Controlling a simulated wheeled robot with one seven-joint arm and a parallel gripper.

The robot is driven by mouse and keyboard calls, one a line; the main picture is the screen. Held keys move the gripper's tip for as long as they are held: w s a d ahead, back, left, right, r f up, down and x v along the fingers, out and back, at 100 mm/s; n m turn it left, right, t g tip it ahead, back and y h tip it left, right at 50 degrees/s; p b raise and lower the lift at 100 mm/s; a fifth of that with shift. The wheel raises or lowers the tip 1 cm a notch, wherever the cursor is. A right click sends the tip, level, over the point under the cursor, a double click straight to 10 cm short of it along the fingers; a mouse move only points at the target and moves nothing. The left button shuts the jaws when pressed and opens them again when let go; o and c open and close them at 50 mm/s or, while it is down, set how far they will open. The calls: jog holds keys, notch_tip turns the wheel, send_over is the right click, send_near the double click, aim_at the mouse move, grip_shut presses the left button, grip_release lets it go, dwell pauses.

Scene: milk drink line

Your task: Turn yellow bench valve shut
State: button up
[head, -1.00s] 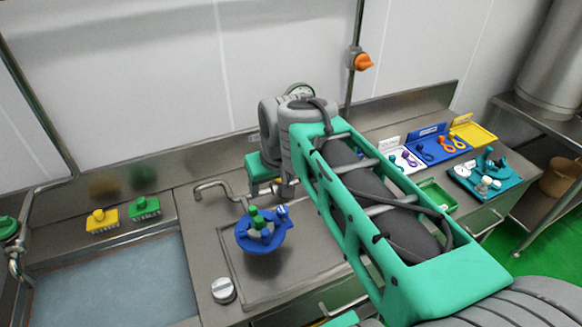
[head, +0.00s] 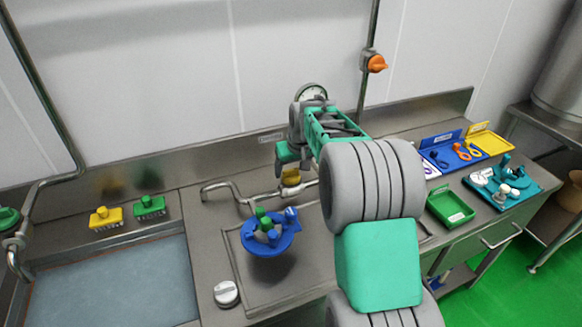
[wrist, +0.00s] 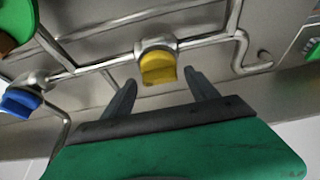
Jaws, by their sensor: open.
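The yellow bench valve (head: 290,177) sits on a metal pipe above the sink bench, partly hidden by my gripper (head: 284,155) in the head view. In the wrist view the yellow valve handle (wrist: 158,68) is clear, on a grey valve body. My gripper (wrist: 160,82) is open there, with one dark finger on each side of the handle's near end. The fingertips look close to the handle, but I cannot tell whether they touch it.
A blue valve (wrist: 22,103) is on the same pipe at left in the wrist view. A blue fixture with green knobs (head: 270,235) stands on the bench. An orange wall valve (head: 376,63) is above. Trays (head: 450,205) lie at right.

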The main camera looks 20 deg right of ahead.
jog(key=c, duration=1.4)
